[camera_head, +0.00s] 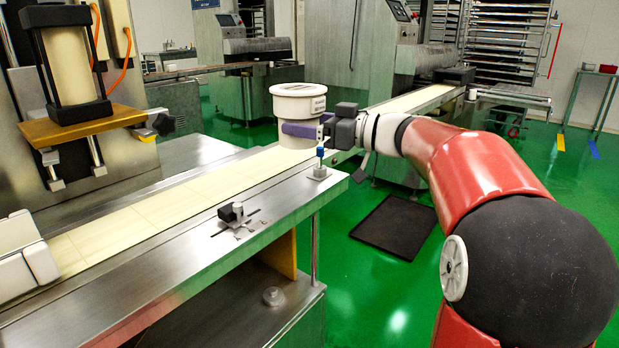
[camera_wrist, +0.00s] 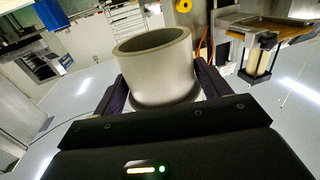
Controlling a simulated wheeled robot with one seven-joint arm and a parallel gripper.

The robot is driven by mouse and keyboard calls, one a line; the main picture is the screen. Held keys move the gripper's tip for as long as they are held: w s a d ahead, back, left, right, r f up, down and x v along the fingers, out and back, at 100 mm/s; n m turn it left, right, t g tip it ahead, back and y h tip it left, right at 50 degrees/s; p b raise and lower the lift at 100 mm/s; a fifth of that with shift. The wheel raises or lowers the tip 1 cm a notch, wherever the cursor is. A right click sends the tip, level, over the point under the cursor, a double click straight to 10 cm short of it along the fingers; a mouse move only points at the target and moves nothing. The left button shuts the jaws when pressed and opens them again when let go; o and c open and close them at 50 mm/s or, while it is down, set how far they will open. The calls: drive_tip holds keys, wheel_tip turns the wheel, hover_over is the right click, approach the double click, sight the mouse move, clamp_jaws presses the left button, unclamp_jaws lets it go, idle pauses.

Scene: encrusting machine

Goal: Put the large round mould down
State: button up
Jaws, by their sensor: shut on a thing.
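The large round mould (camera_head: 298,101) is a white cylinder with a wider rim and a dark label on its side. My gripper (camera_head: 303,130) is shut on it, with purple fingers around its lower body. In the head view it appears over the far end of the pale conveyor belt (camera_head: 190,204); I cannot tell whether its base touches anything. In the wrist view the mould (camera_wrist: 153,68) looks grey and sits between the purple fingers, its open end showing and its lower part hidden by my gripper.
A steel press (camera_head: 95,160) with an orange-brown plate (camera_head: 85,125) stands at the left beside the belt. A small blue-topped fitting (camera_head: 320,163) and a dark clamp (camera_head: 232,212) sit on the steel table edge (camera_head: 150,275). A black mat (camera_head: 394,228) lies on the green floor.

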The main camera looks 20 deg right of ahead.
wheel_tip(320, 180, down, 10)
drive_tip(key=shift+r+b, duration=0.1)
drive_tip(key=shift+b, duration=0.65)
drive_tip(key=o, duration=0.9)
drive_tip(key=shift+d, duration=0.1)
drive_tip(key=v, duration=1.2)
